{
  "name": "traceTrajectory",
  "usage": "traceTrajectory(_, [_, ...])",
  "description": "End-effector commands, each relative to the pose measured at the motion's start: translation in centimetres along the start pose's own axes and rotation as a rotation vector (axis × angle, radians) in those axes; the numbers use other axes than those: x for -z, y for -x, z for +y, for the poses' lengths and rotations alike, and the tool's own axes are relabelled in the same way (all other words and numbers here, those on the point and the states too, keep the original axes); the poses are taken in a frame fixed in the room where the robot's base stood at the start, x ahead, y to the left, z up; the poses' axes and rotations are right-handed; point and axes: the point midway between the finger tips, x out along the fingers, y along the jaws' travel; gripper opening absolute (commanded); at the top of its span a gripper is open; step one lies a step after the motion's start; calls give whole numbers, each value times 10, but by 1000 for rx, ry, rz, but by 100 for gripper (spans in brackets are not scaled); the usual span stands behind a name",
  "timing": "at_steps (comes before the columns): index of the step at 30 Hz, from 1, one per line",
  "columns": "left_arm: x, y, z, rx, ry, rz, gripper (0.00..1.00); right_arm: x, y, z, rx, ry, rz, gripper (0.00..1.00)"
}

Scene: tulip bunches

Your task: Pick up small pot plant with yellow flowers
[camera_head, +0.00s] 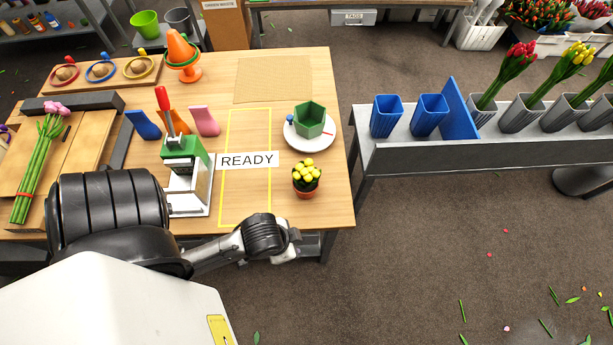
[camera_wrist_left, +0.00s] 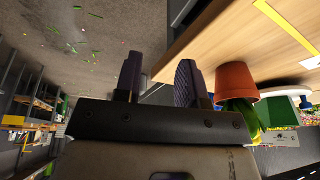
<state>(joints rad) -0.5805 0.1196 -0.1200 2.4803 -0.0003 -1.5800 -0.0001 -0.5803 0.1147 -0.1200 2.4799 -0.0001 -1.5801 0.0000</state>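The small pot plant with yellow flowers (camera_head: 306,178) stands upright in a terracotta pot near the table's front right corner. In the left wrist view its pot (camera_wrist_left: 236,81) shows just right of my fingers, with green leaves and some yellow below it in the picture. My left gripper (camera_head: 287,250) is at the table's front edge, below and slightly left of the plant in the head view. In the left wrist view the two dark fingers (camera_wrist_left: 160,67) stand apart with nothing between them, and the pot is outside them. My right gripper is not in view.
A green hexagonal pot (camera_head: 309,119) on a white saucer (camera_head: 293,137) stands behind the plant. A READY sign (camera_head: 247,160) lies across a yellow outline to its left, beside a green-and-white device with a red handle (camera_head: 183,160). Bare tabletop (camera_head: 336,205) lies right of the plant.

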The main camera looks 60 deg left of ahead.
Motion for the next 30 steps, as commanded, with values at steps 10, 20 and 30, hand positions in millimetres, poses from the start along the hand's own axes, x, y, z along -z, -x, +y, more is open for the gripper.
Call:
traceTrajectory(10, [0, 0, 0, 0, 0, 0, 71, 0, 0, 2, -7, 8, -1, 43])
traceTrajectory(20, [0, 0, 0, 0, 0, 0, 100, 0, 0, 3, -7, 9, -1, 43])
traceTrajectory(30, [0, 0, 0, 0, 0, 0, 100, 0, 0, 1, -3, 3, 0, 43])
